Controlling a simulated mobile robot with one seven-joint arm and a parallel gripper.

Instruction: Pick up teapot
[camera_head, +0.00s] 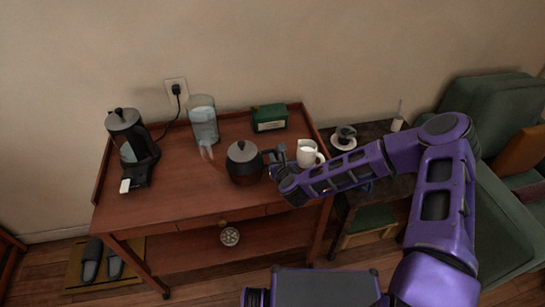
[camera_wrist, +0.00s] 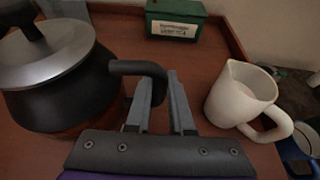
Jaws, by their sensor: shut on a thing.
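The teapot (camera_head: 244,165) is dark and round with a grey metal lid and a black knob. It stands upright on the red-brown wooden table (camera_head: 180,196), and I cannot tell if it is lifted at all. In the wrist view the teapot (camera_wrist: 62,85) fills the left side, with its black curved handle (camera_wrist: 135,67) reaching right. My gripper (camera_head: 276,165) is at the teapot's right side. In the wrist view my gripper (camera_wrist: 160,82) has its two grey fingers shut on the handle, which passes down between them.
A white pitcher (camera_head: 307,155) stands close to the right of my gripper. A green box (camera_head: 269,118) and a glass jar (camera_head: 203,122) stand behind. A coffee maker (camera_head: 132,140) is at the left. A lower side table with a cup (camera_head: 345,135) is at the right. The front left tabletop is clear.

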